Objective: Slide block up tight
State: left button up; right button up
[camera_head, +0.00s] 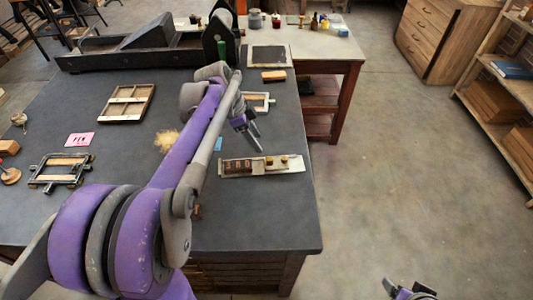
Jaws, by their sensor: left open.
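A shallow metal tray (294,168) lies on the dark table near its right edge. Several dark small blocks (238,167) sit in its left part. A paler block (257,168) is beside them. Two small brass knobs (284,159) show toward its right. My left gripper (257,141) is open and points down just above and behind the tray, apart from it. I see nothing between its fingers. My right gripper (412,292) shows only in part at the bottom edge, over the floor, far from the tray; its fingers are not clear.
My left arm crosses the table and hides part of it. A black press (130,48) stands at the back. A wooden frame (127,103), a metal frame (60,171) and a pink card (79,139) lie on the left. The table right of the tray is narrow but clear.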

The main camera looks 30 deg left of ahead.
aim_at(269, 158)
pick_arm(q)
jog(key=x, duration=0.9)
jog(key=shift+f, duration=0.2)
jog(key=shift+c, duration=0.3)
grip_shut()
dwell(0.7)
